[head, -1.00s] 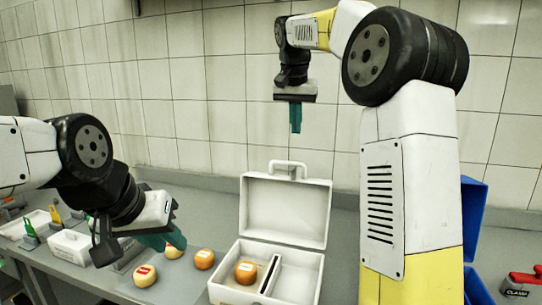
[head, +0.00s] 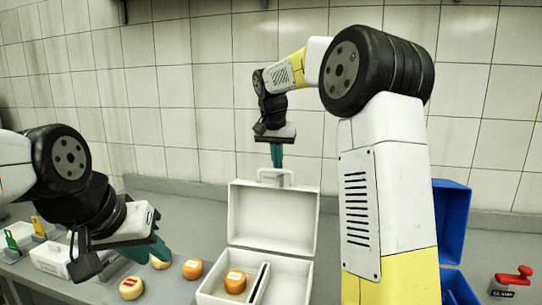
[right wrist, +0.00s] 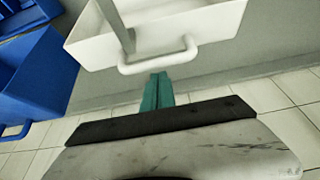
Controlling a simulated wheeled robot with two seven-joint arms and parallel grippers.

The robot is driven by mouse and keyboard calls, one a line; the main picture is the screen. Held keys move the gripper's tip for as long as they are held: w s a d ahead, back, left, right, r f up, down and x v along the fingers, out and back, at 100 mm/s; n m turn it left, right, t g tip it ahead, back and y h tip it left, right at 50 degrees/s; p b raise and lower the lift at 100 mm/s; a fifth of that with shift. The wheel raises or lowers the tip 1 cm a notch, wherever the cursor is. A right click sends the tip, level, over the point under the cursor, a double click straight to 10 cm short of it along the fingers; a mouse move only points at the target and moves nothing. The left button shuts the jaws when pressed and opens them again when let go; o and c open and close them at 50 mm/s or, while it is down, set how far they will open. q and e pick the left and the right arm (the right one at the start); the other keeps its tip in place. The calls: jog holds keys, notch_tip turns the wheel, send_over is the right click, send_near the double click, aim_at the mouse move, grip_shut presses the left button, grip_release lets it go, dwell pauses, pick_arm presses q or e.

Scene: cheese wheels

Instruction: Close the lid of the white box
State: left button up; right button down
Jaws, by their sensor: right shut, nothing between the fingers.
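The white box (head: 312,268) stands on the counter with its lid (head: 272,218) open and upright at the back. The lid's handle (head: 260,175) is on its top edge, and the handle (right wrist: 158,58) also shows in the right wrist view. My right gripper (head: 277,160) is shut and empty, pointing down right by the handle; in the right wrist view its green fingers (right wrist: 157,92) end just short of the handle. Whether they touch is unclear. My left gripper (head: 155,250) hangs over the counter left of the box; its finger gap is not clear.
An orange cheese wheel (head: 235,281) sits inside the box, left of a divider. Other wheels (head: 192,269) (head: 131,288) lie on the counter to the left. A blue box (head: 452,220) with a raised lid and a red-handled clamp (head: 514,275) are at right.

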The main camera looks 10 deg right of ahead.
jog(key=shift+s+a, duration=0.15)
jog(key=shift+s, duration=0.2)
jog(key=shift+s, duration=0.1)
